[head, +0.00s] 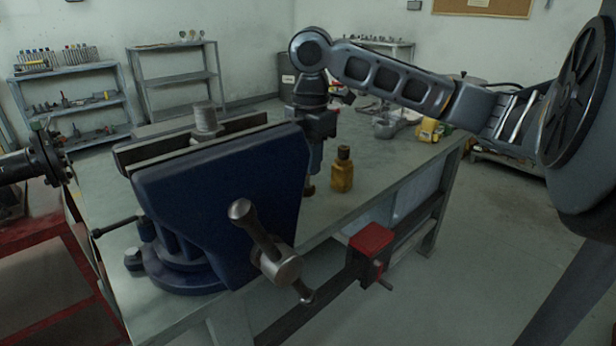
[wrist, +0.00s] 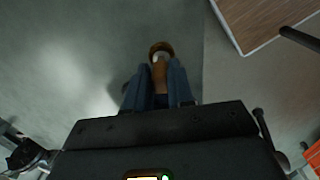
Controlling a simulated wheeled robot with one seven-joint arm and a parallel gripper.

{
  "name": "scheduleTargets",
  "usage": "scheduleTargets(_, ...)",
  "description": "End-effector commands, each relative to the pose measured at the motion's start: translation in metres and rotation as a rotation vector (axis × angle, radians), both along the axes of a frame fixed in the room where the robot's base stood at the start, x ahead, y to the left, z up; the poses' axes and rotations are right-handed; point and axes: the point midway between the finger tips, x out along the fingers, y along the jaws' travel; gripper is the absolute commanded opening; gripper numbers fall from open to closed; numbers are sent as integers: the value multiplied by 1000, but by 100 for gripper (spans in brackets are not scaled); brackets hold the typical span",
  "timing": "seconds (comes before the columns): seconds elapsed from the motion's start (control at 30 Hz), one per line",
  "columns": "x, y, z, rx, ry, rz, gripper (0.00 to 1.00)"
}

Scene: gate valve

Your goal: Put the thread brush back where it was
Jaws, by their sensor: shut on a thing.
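My gripper (head: 312,170) points down over the bench, just behind the right end of the blue vise, which hides part of it. It is shut on the thread brush, whose brown lower end (head: 309,188) shows below the fingers. In the wrist view the brush (wrist: 160,70) stands out between the two blue-grey fingertips (wrist: 158,84), with a brown ring-like end at the far side. I cannot tell whether that end touches the bench. The rest of the brush is hidden by the fingers.
The blue vise (head: 215,210) holds a metal part (head: 205,120) upright. A yellow-brown bottle (head: 342,172) stands close to the right of my gripper. A grey metal thing (head: 388,125) and a yellow thing (head: 428,130) lie farther back. Clear bench top (head: 385,165) lies right of the bottle.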

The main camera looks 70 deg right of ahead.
Motion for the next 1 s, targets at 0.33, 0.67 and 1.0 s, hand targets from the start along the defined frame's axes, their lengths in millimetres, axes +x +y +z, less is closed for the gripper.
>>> scheduleTargets(0.33, 1, 1, -36, 0, 1, -1, 0)
scheduleTargets(0.67, 1, 1, -41, 0, -1, 0, 0)
scheduleTargets(1.0, 1, 0, -44, -1, -1, 0, 43)
